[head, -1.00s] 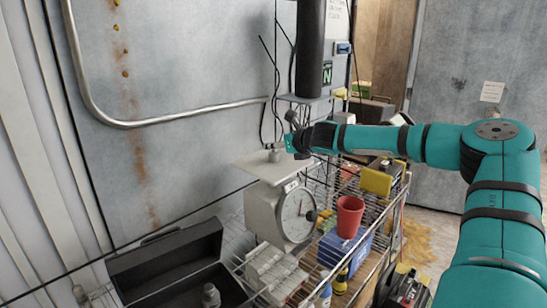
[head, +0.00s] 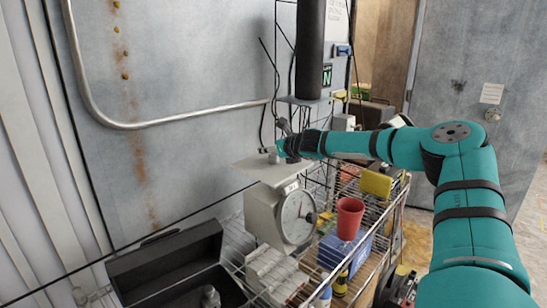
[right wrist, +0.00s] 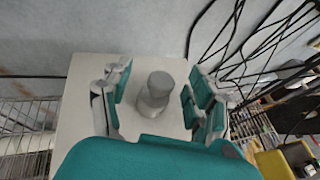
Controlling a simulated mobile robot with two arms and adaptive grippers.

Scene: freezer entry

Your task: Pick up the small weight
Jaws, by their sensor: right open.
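A small grey metal weight (head: 273,158) stands upright on the flat white pan (head: 254,166) of a dial scale (head: 279,214). My right gripper (head: 283,148) is at the pan, right beside the weight in the head view. In the right wrist view the weight (right wrist: 157,88) stands between the two spread fingers of my right gripper (right wrist: 158,92), with gaps on both sides. The gripper is open and holds nothing. Another grey weight (head: 210,297) is in an open black case (head: 165,265) at the lower left. My left gripper is not in view.
The scale stands on a wire rack (head: 385,232). Right of it are a red cup (head: 349,218), a blue box (head: 340,250) and a yellow item (head: 376,183). A metal wall with a bent rail (head: 180,119) is behind. Dark cables hang close to the gripper.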

